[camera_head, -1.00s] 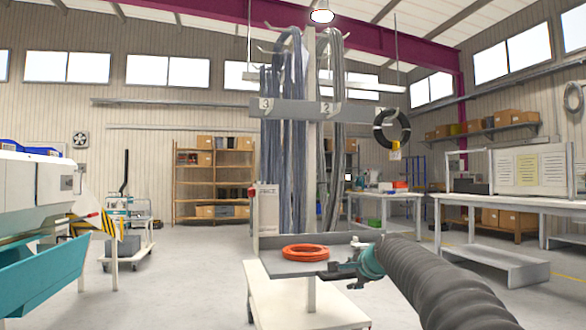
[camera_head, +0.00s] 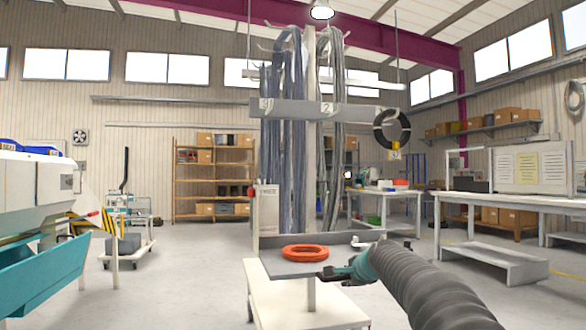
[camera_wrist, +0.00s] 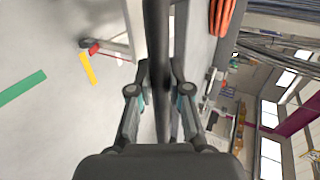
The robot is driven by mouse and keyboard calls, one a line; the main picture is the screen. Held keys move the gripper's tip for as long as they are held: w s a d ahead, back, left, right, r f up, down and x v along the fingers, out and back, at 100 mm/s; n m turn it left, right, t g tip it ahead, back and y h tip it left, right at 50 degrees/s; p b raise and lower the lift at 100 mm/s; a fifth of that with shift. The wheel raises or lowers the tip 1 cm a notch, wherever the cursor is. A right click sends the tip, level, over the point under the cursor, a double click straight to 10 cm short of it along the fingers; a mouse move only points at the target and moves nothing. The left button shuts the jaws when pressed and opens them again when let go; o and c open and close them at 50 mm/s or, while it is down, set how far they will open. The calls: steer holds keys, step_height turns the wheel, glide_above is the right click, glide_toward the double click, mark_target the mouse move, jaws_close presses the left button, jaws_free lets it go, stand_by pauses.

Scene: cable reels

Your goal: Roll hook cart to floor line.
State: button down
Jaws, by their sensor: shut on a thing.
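The hook cart (camera_head: 283,302) stands in front of me, with a white base, a grey tray and a tall post of hooks hung with grey-blue cables. Its plates read 3 and 2. An orange cable coil (camera_head: 305,253) lies on the tray and shows at the top of the wrist view (camera_wrist: 222,12). My gripper (camera_head: 338,274) is at the tray's near right edge. In the wrist view its fingers (camera_wrist: 162,88) are shut on a dark bar (camera_wrist: 157,30), seemingly the cart's handle. A green floor line (camera_wrist: 22,87) and a yellow strip (camera_wrist: 88,68) show there.
A teal and white machine (camera_head: 40,230) stands at the left, with a small trolley (camera_head: 128,240) behind it. White workbenches (camera_head: 500,205) stand at the right. Shelves (camera_head: 213,180) line the back wall. Open floor lies between the cart and the machine.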

mark_target(337, 266)
steer(key=shift+w+a+r+p, duration=0.1)
steer(key=shift+w+r+p, duration=0.25)
steer(key=shift+p, duration=0.35)
steer(key=w+p, duration=0.2)
steer(key=w+a+p, duration=0.1)
steer(key=w+p, duration=0.1)
steer(key=p, duration=0.1)
steer(key=w+a+p, duration=0.1)
steer(key=w+p, duration=0.1)
steer(key=w, duration=0.1)
steer(key=shift+a+f+p, duration=0.15)
steer(key=shift+p, duration=0.15)
steer(key=shift+w+a+p, duration=0.2)
steer(key=shift+w+p, duration=0.2)
steer(key=shift+w, duration=0.25)
steer(key=shift+w+a+p, duration=0.2)
steer(key=shift+w+p, duration=0.2)
steer(key=shift+w, duration=0.2)
steer(key=shift+w+a+f, duration=0.1)
steer(key=shift+w+a, duration=0.15)
steer(key=shift+w, duration=0.6)
steer(key=shift+w+a, duration=0.3)
steer(key=shift+w, duration=0.5)
steer(key=shift+w+a+f, duration=0.1)
steer(key=shift+w+a, duration=0.15)
steer(key=shift+w, duration=0.6)
